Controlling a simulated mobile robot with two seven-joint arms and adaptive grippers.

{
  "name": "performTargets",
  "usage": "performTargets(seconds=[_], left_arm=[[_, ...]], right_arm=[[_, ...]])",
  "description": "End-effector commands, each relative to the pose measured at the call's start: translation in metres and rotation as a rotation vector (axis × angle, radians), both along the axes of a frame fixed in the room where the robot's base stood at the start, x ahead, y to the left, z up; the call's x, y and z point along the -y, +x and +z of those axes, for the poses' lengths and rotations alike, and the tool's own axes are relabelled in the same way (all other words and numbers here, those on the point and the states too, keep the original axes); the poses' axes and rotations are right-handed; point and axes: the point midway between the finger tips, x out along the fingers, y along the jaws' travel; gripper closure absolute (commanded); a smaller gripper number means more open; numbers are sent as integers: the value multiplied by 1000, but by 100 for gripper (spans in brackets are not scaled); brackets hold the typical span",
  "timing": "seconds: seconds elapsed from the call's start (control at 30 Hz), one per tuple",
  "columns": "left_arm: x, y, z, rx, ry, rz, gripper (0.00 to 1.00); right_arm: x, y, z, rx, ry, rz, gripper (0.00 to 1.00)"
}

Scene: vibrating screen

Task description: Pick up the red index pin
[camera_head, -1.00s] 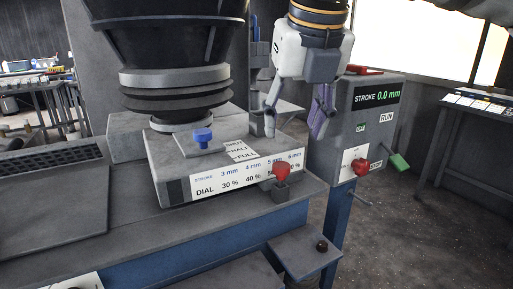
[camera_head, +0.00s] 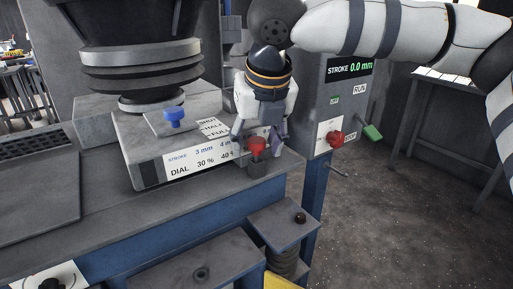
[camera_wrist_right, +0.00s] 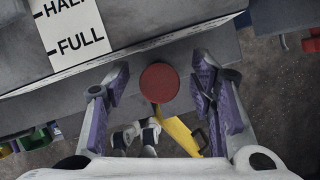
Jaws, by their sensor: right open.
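The red index pin (camera_head: 257,144) stands in a small dark holder (camera_head: 257,166) at the front right corner of the grey machine block. In the right wrist view its round red top (camera_wrist_right: 160,82) lies between my two purple-padded fingers, with a gap on each side. My right gripper (camera_head: 258,146) is open, pointing down just behind the pin in the head view; the wrist view shows its fingers (camera_wrist_right: 160,92) spread. The pin's lower part is hidden in the holder. My left gripper is not in view.
A blue knob (camera_head: 174,115) sits on the block. A small grey platform (camera_head: 283,228) lies below.

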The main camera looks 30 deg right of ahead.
Motion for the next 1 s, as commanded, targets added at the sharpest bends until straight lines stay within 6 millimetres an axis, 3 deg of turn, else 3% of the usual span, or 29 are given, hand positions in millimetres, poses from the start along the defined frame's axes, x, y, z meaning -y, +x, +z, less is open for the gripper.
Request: performTargets(seconds=[0.03,0.23,0.63,0.77,1.0], left_arm=[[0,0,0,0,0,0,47],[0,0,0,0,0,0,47],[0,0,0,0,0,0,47],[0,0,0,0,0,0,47],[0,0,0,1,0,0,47]], right_arm=[[0,0,0,0,0,0,54],[0,0,0,0,0,1,100],[0,1,8,3,-1,1,100],[-1,1,32,6,-1,1,100],[-18,-45,91,9,-3,5,100]])
